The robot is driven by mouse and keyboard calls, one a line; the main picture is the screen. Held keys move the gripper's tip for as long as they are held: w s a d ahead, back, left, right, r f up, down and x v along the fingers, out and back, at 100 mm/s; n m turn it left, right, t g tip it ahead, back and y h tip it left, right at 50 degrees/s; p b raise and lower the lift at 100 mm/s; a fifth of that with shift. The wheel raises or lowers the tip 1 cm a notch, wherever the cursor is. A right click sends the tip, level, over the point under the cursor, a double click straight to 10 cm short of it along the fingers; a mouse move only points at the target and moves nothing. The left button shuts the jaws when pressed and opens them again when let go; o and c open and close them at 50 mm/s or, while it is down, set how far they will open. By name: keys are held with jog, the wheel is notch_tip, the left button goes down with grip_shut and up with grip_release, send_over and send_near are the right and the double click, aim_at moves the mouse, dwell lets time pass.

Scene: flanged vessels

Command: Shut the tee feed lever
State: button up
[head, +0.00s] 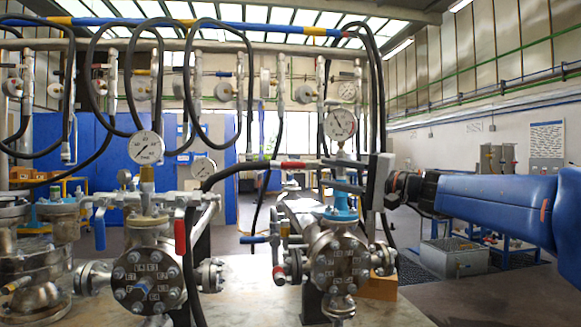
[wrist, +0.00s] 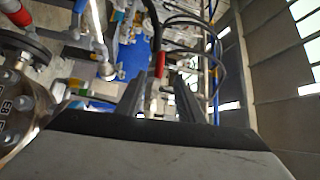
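Near the vessels are a blue lever (head: 252,239), small red lever (head: 278,272), hanging red lever (head: 180,237) and hanging blue lever (head: 100,228). Which is the tee feed lever is unclear.
A pressure gauge (head: 340,125) stands close above my gripper. The left flanged vessel (head: 147,275) carries another gauge (head: 146,147). Black hoses loop down from the overhead pipe (head: 240,27). A grey bin (head: 453,257) stands on the floor at right.

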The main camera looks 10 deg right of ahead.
aim_at(295, 166)
jog(key=x, duration=1.3)
jog(key=shift+w, duration=0.1)
grip_shut()
